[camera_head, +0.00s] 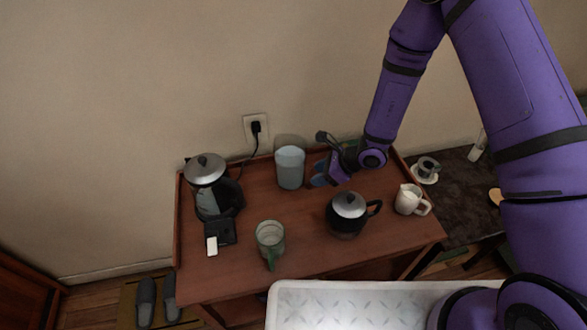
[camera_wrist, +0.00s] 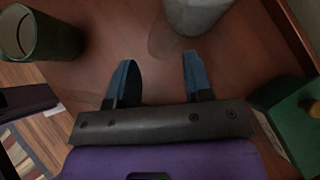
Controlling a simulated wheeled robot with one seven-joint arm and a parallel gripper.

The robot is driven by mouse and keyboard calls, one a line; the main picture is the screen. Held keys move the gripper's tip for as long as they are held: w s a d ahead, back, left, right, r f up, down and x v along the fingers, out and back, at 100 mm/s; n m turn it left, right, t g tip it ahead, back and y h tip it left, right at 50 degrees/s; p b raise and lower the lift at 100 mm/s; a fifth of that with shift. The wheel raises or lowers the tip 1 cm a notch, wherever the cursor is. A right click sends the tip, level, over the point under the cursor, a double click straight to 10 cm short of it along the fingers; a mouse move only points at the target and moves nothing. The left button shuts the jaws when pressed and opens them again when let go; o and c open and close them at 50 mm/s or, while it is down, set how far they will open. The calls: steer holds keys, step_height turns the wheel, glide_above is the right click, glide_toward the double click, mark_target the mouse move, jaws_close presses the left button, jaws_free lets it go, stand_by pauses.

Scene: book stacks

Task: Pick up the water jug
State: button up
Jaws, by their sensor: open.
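A pale blue-grey cylindrical vessel (camera_head: 290,168) stands upright at the back middle of the wooden table. A greenish glass jug with a handle (camera_head: 271,238) stands nearer the front edge. I cannot tell for certain which is the water jug. My gripper (camera_head: 323,174) is just right of the pale vessel, apart from it. In the wrist view my gripper (camera_wrist: 158,62) has its two blue fingers apart with only tabletop between them. The pale vessel (camera_wrist: 197,12) seems to be the one cut off at the top there. A dark green open-topped vessel (camera_wrist: 40,34) is at left.
A kettle (camera_head: 210,188) stands at the table's left. A black teapot (camera_head: 346,216) and a white pitcher (camera_head: 409,200) stand at the right. A green box (camera_wrist: 290,122) is close on the right in the wrist view. The wall (camera_head: 120,120) is behind the table.

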mark_target(310, 187)
steer(key=x, duration=0.4)
steer(key=shift+d+f, duration=0.15)
steer(key=shift+f, duration=0.15)
jaws_close()
steer(key=shift+w+r, duration=0.1)
stand_by(1.0)
